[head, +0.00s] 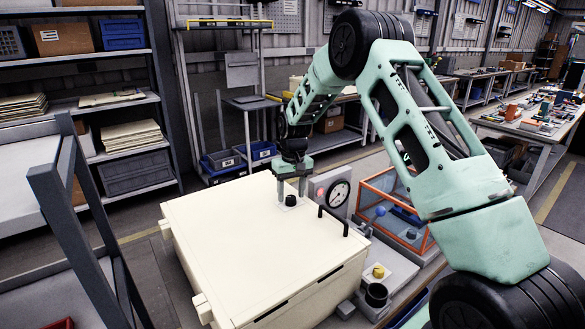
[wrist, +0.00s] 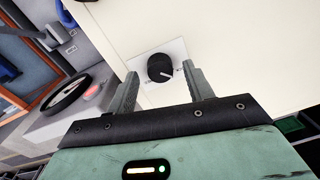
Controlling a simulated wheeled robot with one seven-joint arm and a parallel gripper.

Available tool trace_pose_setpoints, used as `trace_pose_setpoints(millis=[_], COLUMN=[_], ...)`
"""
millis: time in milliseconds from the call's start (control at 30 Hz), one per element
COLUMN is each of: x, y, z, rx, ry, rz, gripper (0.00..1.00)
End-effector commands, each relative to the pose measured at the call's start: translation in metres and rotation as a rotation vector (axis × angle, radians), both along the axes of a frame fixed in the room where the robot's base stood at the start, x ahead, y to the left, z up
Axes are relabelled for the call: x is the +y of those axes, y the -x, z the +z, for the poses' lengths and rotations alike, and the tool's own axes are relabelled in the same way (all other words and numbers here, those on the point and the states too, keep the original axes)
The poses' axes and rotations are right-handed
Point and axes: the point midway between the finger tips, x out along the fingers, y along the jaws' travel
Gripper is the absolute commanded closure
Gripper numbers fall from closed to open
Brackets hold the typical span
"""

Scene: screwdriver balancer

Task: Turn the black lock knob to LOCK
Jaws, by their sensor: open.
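The black lock knob (wrist: 160,68) sits on a small white label plate on top of a cream box (head: 250,250). It also shows in the head view (head: 290,201) near the box's far edge. A white pointer line on the knob points right and slightly down in the wrist view; the label's lettering is too small to read. My gripper (wrist: 159,74) is open, with one finger on each side of the knob. Gaps show between the fingers and the knob in the wrist view. It points down at the box top in the head view (head: 291,194).
A round gauge (head: 340,193) and an orange-framed case (head: 398,212) stand beyond. A yellow knob (head: 378,271) and black cup (head: 376,294) are at right. The box's near top is clear.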

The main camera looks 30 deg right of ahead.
Motion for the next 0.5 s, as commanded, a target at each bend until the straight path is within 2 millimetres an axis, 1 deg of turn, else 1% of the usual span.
trace_pose_setpoints(millis=[167, 500], x=[-0.002, -0.006], y=[-0.001, 0.0], z=[0.033, 0.113], rx=[-0.007, -0.006], ry=[0.002, 0.002], rz=[0.0, 0.0], gripper=[0.48, 0.48])
